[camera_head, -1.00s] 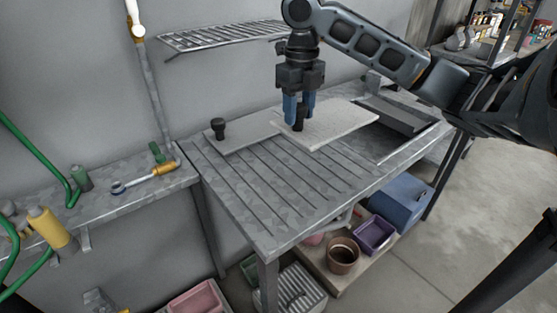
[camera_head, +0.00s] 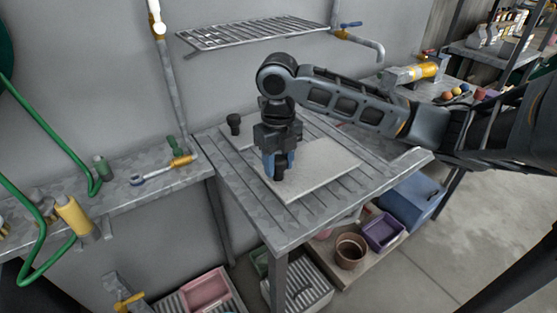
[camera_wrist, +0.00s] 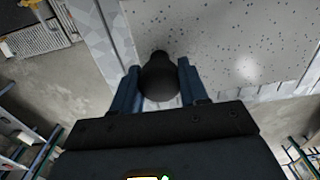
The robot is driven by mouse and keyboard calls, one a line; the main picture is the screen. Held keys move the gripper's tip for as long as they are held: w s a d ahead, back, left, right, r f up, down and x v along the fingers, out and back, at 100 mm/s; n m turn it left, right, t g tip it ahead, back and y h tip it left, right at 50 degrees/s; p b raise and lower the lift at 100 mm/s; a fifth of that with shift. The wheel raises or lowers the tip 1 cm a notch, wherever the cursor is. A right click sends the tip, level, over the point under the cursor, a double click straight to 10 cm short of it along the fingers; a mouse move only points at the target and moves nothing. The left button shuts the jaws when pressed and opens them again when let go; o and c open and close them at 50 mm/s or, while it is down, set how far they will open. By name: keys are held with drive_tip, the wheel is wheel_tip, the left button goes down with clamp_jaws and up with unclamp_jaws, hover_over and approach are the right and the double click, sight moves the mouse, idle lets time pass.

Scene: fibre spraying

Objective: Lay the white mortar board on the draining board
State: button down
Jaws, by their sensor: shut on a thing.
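The white mortar board (camera_head: 325,170) is a pale, speckled rectangle, roughly level over the grooved grey draining board (camera_head: 235,188). I cannot tell whether it touches the grooves or hangs just above them. My gripper (camera_head: 280,168) is shut on the board's black handle, at its left end. In the wrist view, the round black handle (camera_wrist: 160,78) sits between my two blue fingers, and the speckled face of the mortar board (camera_wrist: 220,40) fills the upper right. My arm and the board hide part of the bench behind.
Another flat board with a black knob (camera_head: 234,122) lies at the back left of the bench, close behind my gripper. A wire rack (camera_head: 250,34) hangs on the wall above. The front left grooves are bare. Tubs and a blue box (camera_head: 410,200) stand below.

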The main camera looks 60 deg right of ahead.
drive_tip(key=shift+f, duration=0.15)
drive_tip(key=shift+f, duration=0.1)
drive_tip(key=c, duration=0.6)
unclamp_jaws()
